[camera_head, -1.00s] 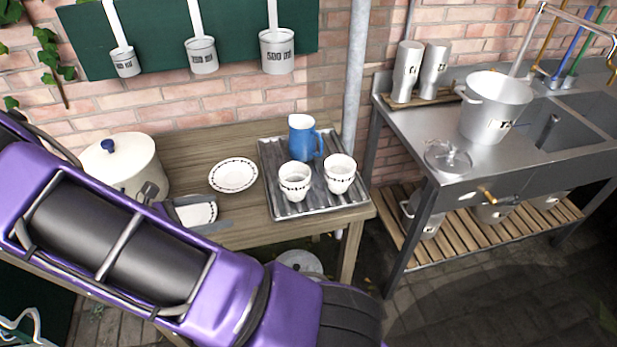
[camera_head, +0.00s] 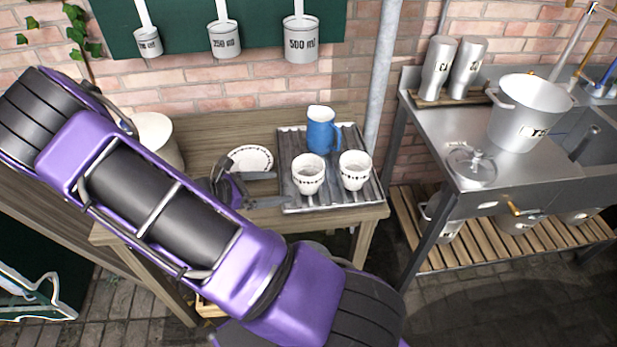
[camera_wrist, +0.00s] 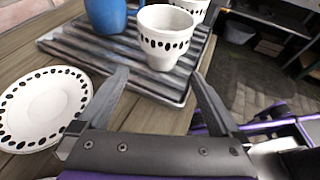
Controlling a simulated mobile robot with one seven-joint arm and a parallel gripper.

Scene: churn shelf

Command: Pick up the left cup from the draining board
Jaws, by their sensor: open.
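The left cup (camera_head: 308,176) is white with a dark dotted band and stands upright on the ridged grey draining board (camera_head: 333,206). In the wrist view the left cup (camera_wrist: 164,38) stands just beyond my gripper, roughly between the fingers in the picture. A matching right cup (camera_head: 355,170) stands close beside it; only part of that cup (camera_wrist: 190,8) shows in the wrist view. A blue jug (camera_head: 321,131) stands behind the cups on the board. My gripper (camera_wrist: 160,84) is open and empty, its fingers apart at the board's near edge. My arm partly hides the gripper in the head view.
A white plate (camera_wrist: 42,106) with a dotted rim lies on the wooden table, left of my gripper. A cream pot (camera_head: 158,137) is partly hidden behind my arm. A metal pole (camera_head: 382,70) rises behind the board. A steel sink unit (camera_head: 450,135) stands to the right.

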